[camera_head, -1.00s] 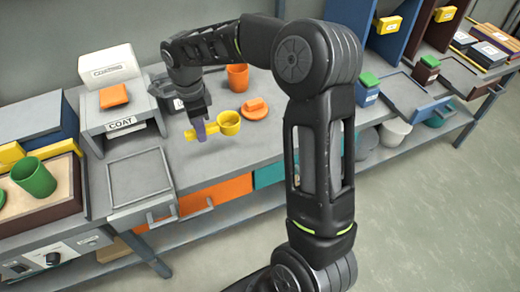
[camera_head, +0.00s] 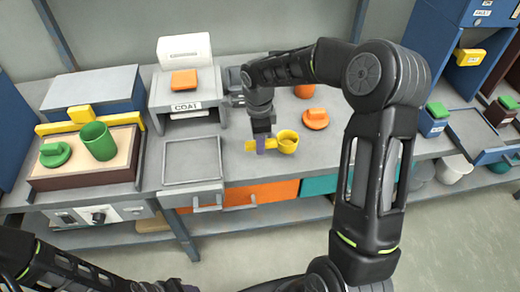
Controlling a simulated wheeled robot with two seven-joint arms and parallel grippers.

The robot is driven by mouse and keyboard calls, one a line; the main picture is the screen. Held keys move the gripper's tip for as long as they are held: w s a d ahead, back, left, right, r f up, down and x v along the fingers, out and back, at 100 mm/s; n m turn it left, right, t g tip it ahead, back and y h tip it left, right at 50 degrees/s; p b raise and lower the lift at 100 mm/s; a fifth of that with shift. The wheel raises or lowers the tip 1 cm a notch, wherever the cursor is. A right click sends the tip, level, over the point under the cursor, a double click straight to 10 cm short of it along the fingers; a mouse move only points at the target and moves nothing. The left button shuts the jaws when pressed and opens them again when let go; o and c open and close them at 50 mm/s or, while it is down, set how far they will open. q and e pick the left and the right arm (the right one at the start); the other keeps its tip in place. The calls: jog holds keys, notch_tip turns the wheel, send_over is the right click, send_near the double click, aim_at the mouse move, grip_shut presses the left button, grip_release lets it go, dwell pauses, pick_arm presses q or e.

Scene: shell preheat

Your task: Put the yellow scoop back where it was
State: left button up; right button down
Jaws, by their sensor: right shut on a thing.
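The yellow scoop (camera_head: 287,142) has a round cup and a flat handle pointing left. My right gripper (camera_head: 261,144) is shut on the scoop's handle and points down over the front part of the grey bench. I cannot tell whether the scoop touches the bench top. Part of my left arm (camera_head: 80,268) shows at the bottom left, but its gripper is not clearly in view.
A grey tray (camera_head: 165,174) lies left of the scoop, below the COAT stand (camera_head: 188,112). A green cup (camera_head: 98,141) and green lid (camera_head: 55,154) are on a box at left. An orange lid (camera_head: 316,119) sits right of the scoop. Drawers (camera_head: 262,193) are under the bench edge.

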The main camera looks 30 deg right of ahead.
aim_at(259, 159)
jog(key=shift+f, duration=1.85)
jog(key=shift+f, duration=0.1)
jog(key=shift+f, duration=0.15)
jog(key=c, duration=1.3)
grip_release()
jog(key=shift+o, duration=0.2)
jog(key=shift+r, duration=0.25)
notch_tip(259, 159, up, 12)
